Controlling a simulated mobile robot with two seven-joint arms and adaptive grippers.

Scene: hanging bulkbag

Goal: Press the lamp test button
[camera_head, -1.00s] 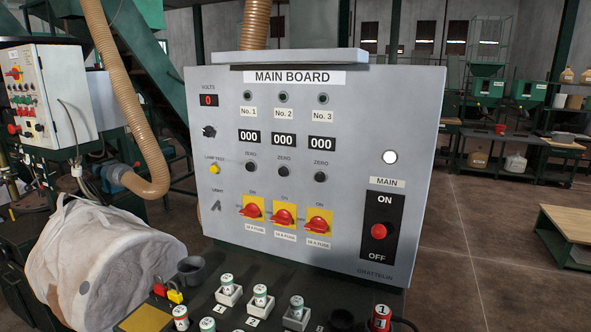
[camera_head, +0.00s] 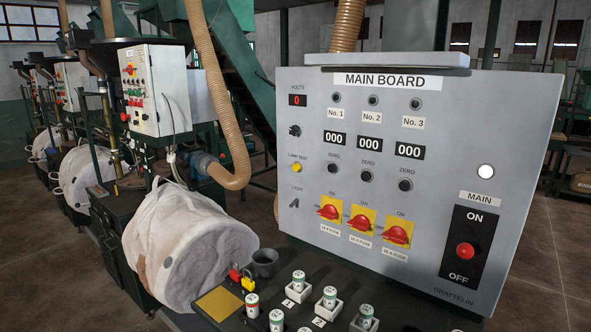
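The grey main board (camera_head: 440,140) fills the right half of the head view. Its lamp test button (camera_head: 296,168) is a small yellow round button near the board's left edge, below the "LAMP TEST" label and a black knob (camera_head: 295,131), and above the light switch (camera_head: 294,203). Nothing covers the button. The voltmeter (camera_head: 298,100) reads 0 and the three counters read 000. Neither of my grippers shows in this view.
Below the board is a dark shelf with several fuses in white holders (camera_head: 297,291), red and yellow padlocks (camera_head: 241,277) and a dark cup (camera_head: 265,263). A white bulk bag (camera_head: 190,245) and a control box (camera_head: 155,88) stand left. A beige hose (camera_head: 228,110) hangs between.

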